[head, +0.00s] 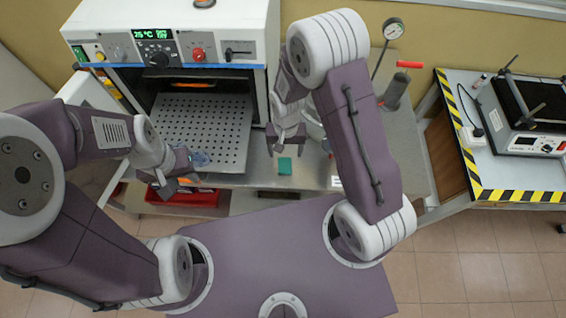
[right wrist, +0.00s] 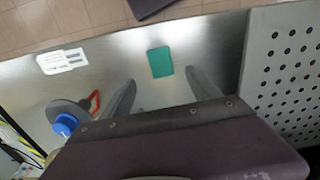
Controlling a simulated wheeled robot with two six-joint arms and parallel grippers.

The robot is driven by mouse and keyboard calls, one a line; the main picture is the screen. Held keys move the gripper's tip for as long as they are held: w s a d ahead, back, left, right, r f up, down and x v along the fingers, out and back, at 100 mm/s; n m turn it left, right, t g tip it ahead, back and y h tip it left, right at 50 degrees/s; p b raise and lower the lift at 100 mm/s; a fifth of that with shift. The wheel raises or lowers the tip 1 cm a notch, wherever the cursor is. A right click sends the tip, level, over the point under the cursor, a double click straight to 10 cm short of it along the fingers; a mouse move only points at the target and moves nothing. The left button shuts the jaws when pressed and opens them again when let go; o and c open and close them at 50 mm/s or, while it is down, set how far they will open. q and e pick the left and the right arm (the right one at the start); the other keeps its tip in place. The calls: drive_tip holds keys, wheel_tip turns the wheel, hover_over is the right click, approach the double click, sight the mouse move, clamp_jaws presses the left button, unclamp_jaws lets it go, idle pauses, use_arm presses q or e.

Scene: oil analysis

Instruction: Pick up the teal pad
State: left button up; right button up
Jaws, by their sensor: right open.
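The teal pad (head: 285,166) lies flat on the metal bench top near its front edge. In the right wrist view the pad (right wrist: 160,62) shows in full, beyond and between the two fingers. My right gripper (head: 287,143) is open and empty above the bench, just behind the pad in the head view. Its fingers also show spread apart in the right wrist view (right wrist: 163,90). My left gripper (head: 183,171) is at the front of the perforated plate, with its fingers looking apart.
An oven (head: 180,45) with a perforated plate (head: 205,125) stands behind. A small bluish item (head: 200,158) lies by my left gripper. A blue-capped item (right wrist: 65,124) and a white label (right wrist: 62,61) are on the bench. A red bin (head: 185,196) sits below.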

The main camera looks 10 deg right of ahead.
sight(285, 165)
wheel_tip(285, 165, down, 3)
drive_tip(key=shift+p, duration=0.3)
drive_tip(key=shift+d+f, duration=0.15)
drive_tip(key=shift+f, duration=0.6)
drive_tip(key=f, duration=0.1)
drive_tip(key=f+p, duration=0.1)
drive_tip(key=f, duration=0.2)
drive_tip(key=shift+a, duration=0.3)
drive_tip(key=shift+w+d+f, duration=0.1)
drive_tip(key=shift+f, duration=0.25)
drive_tip(key=c, duration=1.4)
